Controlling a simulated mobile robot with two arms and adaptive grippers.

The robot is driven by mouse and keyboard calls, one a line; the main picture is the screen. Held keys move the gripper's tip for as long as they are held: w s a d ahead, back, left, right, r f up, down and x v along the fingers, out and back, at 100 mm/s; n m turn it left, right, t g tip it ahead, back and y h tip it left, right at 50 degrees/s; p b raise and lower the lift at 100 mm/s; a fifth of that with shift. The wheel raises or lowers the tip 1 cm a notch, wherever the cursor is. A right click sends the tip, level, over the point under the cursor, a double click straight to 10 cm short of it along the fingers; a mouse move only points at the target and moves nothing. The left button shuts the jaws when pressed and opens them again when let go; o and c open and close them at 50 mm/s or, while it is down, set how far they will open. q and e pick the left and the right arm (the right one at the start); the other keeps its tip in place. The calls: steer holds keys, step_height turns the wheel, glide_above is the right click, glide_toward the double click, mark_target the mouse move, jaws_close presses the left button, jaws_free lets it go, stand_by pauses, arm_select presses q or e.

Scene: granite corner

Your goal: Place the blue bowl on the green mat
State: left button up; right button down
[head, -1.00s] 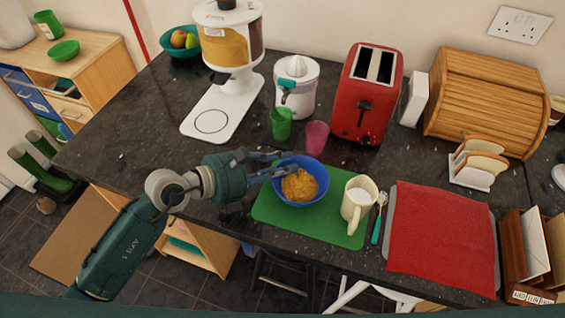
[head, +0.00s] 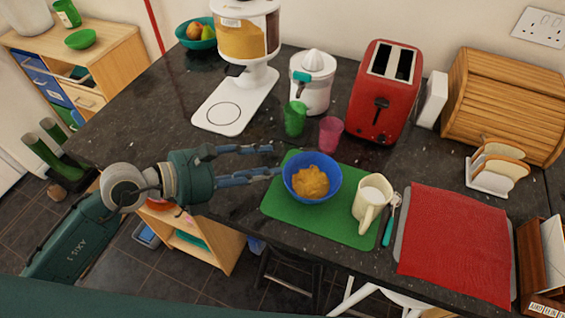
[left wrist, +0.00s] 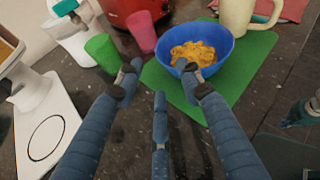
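The blue bowl (head: 299,192), with orange-yellow food in it, sits upright on the green mat (head: 335,228), toward its upper left part. In the left wrist view the bowl (left wrist: 226,47) stands on the mat (left wrist: 262,62) beyond my fingertips. My left gripper (head: 276,160) is open and empty, to the left of the bowl, its fingers pointing at it with a small gap. In the left wrist view my left gripper (left wrist: 160,82) shows its fingers spread with nothing between them.
A cream mug (head: 368,203) stands on the mat's right part, beside a teal-handled spoon (head: 390,222). A green cup (head: 295,118) and a pink cup (head: 331,134) stand behind the bowl. A red cloth (head: 455,243) lies to the right. Bare counter lies left of the mat.

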arm_select(q)
steer(key=shift+v, duration=1.2)
steer(key=shift+s+a+r+b, duration=0.2)
steer(key=shift+s+a+b, duration=0.1)
